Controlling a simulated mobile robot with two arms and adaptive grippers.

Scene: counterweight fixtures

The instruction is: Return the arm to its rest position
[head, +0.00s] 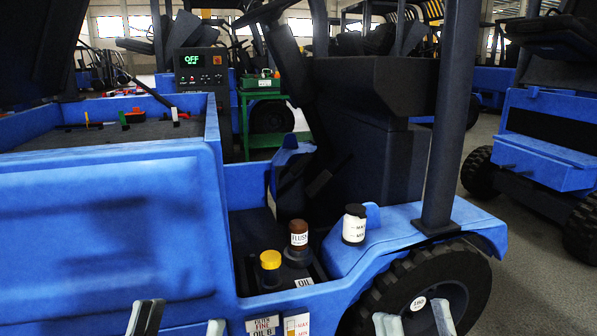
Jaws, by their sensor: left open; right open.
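My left gripper (181,322) shows only its two fingertips at the bottom edge, in front of the blue forklift's side panel. They are spread apart with nothing between them. My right gripper (415,319) shows its two fingertips at the bottom edge, in front of the front wheel (430,285). They are also apart and empty. The rest of both arms is out of view. The blue forklift (110,220) fills the near left and middle.
A brown bottle labelled FLUSH (298,236) and a yellow cap (270,260) are in the open bay. A white, black-topped container (354,224) stands on the fender. A control box (203,72) reads OFF. Another forklift (545,140) stands right; grey floor (510,250) lies between.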

